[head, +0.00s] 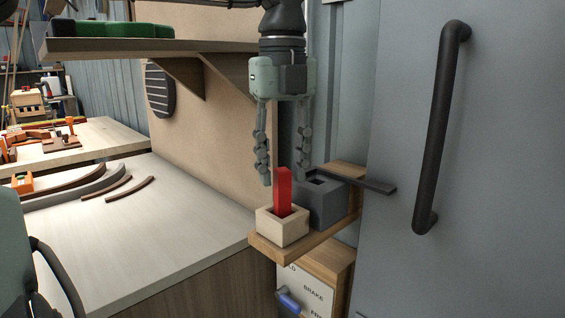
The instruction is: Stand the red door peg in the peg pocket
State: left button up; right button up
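A red door peg (283,191) stands upright with its lower end inside a pale wooden square holder (282,230). A grey block (325,208) with a square dark opening in its top sits just behind and to the right of it. I cannot tell from the picture alone which of the two is called the peg pocket. My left gripper (286,177) hangs pointing down above the peg. Its two fingers are spread wide, with nothing between them, and the peg's top is close to fingertip height. My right gripper is not in view.
Both blocks sit on a narrow wooden ledge (268,250) beside a grey door with a black handle (441,125). A dark flat bar (358,179) juts toward the door. A shelf (140,46) overhangs at upper left. A pale worktop (150,230) has curved strips.

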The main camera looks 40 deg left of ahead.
pick_arm(q)
jog(key=shift+r, duration=0.3)
notch_tip(320, 180, up, 3)
jog(key=shift+r, duration=0.2)
notch_tip(320, 180, up, 8)
jog(key=shift+r, duration=0.2)
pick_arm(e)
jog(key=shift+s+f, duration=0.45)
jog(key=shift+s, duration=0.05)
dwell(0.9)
